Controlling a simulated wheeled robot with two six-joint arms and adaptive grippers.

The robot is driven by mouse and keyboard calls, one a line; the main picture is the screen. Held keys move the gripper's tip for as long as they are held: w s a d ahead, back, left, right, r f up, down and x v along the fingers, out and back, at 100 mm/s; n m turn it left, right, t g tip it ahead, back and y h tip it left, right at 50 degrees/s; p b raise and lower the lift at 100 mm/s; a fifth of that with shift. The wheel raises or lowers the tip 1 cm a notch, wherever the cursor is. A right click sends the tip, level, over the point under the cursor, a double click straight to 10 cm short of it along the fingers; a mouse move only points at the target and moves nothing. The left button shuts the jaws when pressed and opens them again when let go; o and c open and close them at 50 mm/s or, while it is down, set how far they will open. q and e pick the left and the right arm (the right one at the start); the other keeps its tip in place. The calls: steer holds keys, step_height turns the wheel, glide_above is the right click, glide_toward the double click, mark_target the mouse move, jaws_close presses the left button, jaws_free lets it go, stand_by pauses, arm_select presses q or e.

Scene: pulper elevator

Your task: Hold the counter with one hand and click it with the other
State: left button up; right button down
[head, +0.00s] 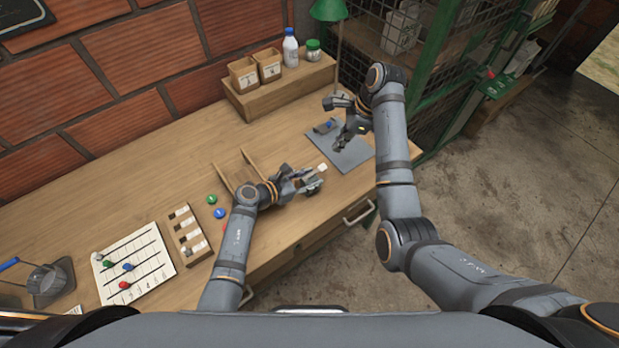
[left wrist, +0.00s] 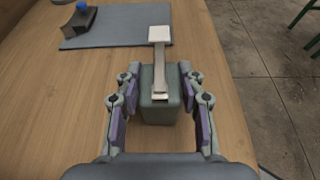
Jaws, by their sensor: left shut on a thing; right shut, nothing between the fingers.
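The counter is a small grey-green box (left wrist: 160,98) with a silver lever ending in a pale square pad (left wrist: 160,35). In the left wrist view it sits between the two fingers of my left gripper (left wrist: 160,110), which is shut on it. In the head view my left gripper (head: 308,182) is low over the table's right part, and the counter's pale pad (head: 321,167) shows beyond the fingers. My right gripper (head: 339,146) is shut and empty above the grey mat, apart from the counter. It does not show in the left wrist view.
The grey mat (head: 352,156) bears a small blue-topped item (head: 325,126). A wooden shelf (head: 285,88) holds two boxes, a bottle and a jar. A wooden rack (head: 231,167) lies behind my left wrist. A sheet with coloured pieces (head: 134,263) lies left. The table's front edge is close.

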steer(key=r+m+g+y, duration=0.2)
steer(key=m+y, duration=0.3)
steer(key=m, duration=0.1)
glide_above(314, 173)
steer(key=shift+s+a+f, duration=0.2)
steer(key=shift+f, duration=0.15)
steer(key=shift+h, duration=0.3)
steer(key=shift+w+d+f, duration=0.1)
steer(key=shift+f, duration=2.05)
steer(key=shift+w+d+f, duration=0.1)
steer(key=shift+f, duration=2.05)
steer(key=shift+s, duration=0.1)
steer(key=shift+f, duration=0.4)
